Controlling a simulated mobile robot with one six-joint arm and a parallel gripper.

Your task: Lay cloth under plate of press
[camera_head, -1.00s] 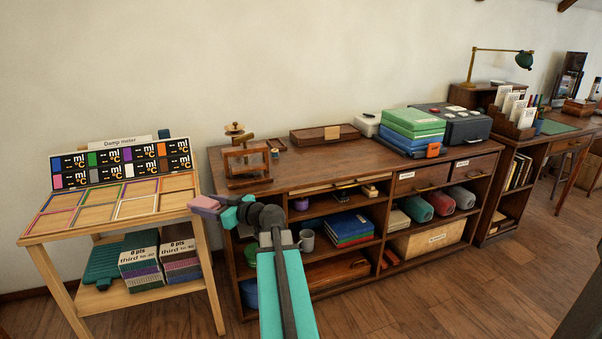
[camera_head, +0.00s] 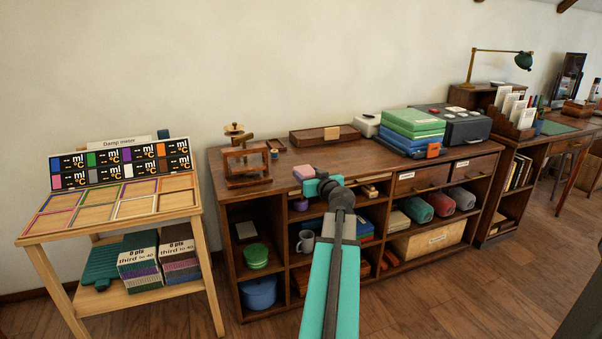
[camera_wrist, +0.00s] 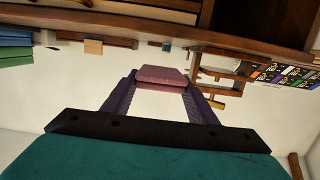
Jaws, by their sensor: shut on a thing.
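A folded pink cloth (camera_head: 303,172) is pinched in my gripper (camera_head: 312,180), in front of the dark wooden cabinet's front edge. The cloth also shows between the two fingers in the wrist view (camera_wrist: 162,76). The wooden press (camera_head: 247,165), with a brass-coloured screw on top, stands on the left end of the cabinet top, left of and behind my gripper. In the wrist view, which looks upside down, the press (camera_wrist: 220,76) is right of the cloth. The gap under its plate is hard to make out.
A light wooden stand with colour frames (camera_head: 110,205) is at left. Bare cabinet top lies right of the press.

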